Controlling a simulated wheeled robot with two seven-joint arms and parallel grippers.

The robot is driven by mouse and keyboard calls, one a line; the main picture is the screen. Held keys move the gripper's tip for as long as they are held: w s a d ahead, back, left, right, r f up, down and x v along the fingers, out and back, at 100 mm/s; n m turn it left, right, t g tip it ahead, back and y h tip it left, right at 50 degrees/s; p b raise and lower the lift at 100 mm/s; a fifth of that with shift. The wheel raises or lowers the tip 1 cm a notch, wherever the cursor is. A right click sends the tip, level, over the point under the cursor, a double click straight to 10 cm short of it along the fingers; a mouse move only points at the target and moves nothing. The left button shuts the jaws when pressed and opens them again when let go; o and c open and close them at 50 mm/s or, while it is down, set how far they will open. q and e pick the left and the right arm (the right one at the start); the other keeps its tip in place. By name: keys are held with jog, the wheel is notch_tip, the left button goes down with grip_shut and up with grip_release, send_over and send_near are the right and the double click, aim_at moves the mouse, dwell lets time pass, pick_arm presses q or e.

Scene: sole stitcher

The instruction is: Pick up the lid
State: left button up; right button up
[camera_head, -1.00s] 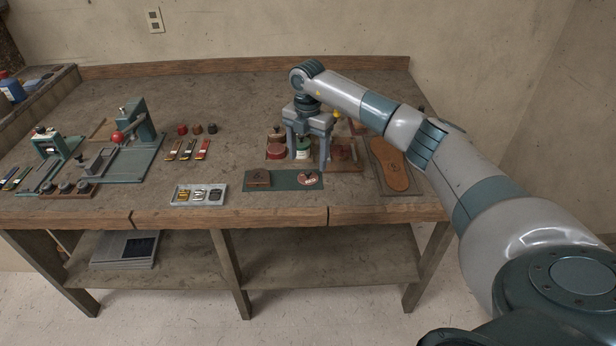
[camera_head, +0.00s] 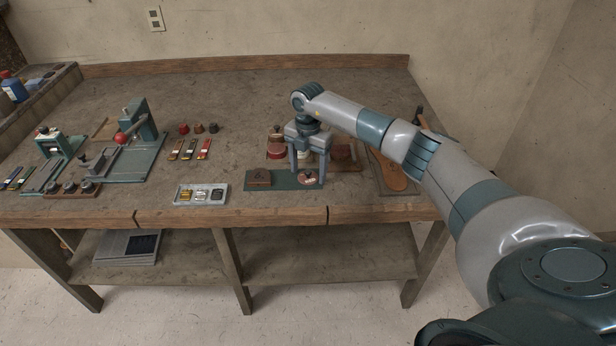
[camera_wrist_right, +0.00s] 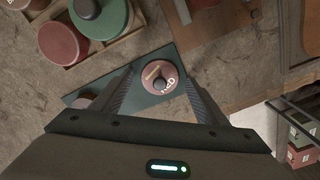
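The lid (camera_head: 308,180) is a small round reddish disc lying on the right end of a green mat (camera_head: 285,184). In the wrist view the open fingers (camera_wrist_right: 158,84) stand on either side of the lid, with visible gaps, and hold nothing. I cannot tell their exact height above the mat. My left gripper is in neither view.
Behind the gripper, pots stand in a wooden tray, among them a red pot (camera_head: 276,150) and a green pot (camera_wrist_right: 100,17). A sole board (camera_head: 395,178) lies right. A grey tray (camera_head: 180,201) stands front left.

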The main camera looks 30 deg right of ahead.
aim_at(308, 171)
jog(key=c, duration=0.9)
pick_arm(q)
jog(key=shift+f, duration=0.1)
pick_arm(e)
jog(key=shift+r, duration=0.15)
